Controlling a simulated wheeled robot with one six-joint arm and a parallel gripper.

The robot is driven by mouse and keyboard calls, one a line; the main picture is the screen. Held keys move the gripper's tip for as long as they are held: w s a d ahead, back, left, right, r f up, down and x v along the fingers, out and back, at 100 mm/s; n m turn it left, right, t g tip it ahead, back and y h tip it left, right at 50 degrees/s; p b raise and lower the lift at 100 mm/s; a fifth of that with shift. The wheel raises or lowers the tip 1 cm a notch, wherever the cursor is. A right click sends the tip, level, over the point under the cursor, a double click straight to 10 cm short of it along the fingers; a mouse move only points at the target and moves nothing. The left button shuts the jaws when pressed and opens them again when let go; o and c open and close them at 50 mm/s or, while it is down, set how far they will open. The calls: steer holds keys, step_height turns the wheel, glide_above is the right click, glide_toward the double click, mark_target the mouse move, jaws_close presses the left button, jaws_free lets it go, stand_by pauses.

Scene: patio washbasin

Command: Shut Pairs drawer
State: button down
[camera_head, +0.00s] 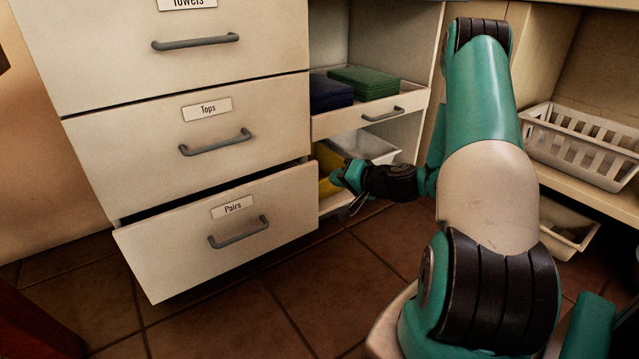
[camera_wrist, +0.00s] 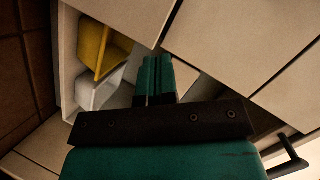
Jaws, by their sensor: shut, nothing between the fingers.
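The Pairs drawer (camera_head: 170,250) is the lowest drawer of the cream cabinet in the head view. It stands partly open, with its front out past the drawers above and a dark gap along its top edge. Its grey bar handle (camera_head: 239,232) is on the front under the "Pairs" label (camera_head: 232,207).
The Tops drawer (camera_head: 150,140) above looks closed. To the right, a pull-out shelf (camera_head: 340,124) carries folded green and blue cloths. Below it are a yellow bin (camera_wrist: 93,42) and a white bin (camera_wrist: 100,92). A white basket (camera_head: 580,145) stands far right. Tiled floor lies in front.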

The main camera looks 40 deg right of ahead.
steer(key=s+d+f+m+h+b, duration=0.1)
steer(key=s+d+m+h, duration=0.15)
steer(key=m, duration=0.65)
steer(key=b, duration=0.3)
glide_toward(314, 167)
steer(key=shift+h, duration=0.25)
steer(key=x, duration=0.6)
steer(key=shift+w+a+f, duration=0.1)
steer(key=shift+a+f, duration=0.1)
steer(key=shift+f, duration=0.2)
steer(key=shift+w+b, duration=0.3)
steer(key=shift+w, duration=0.1)
steer(key=shift+d+r, duration=0.1)
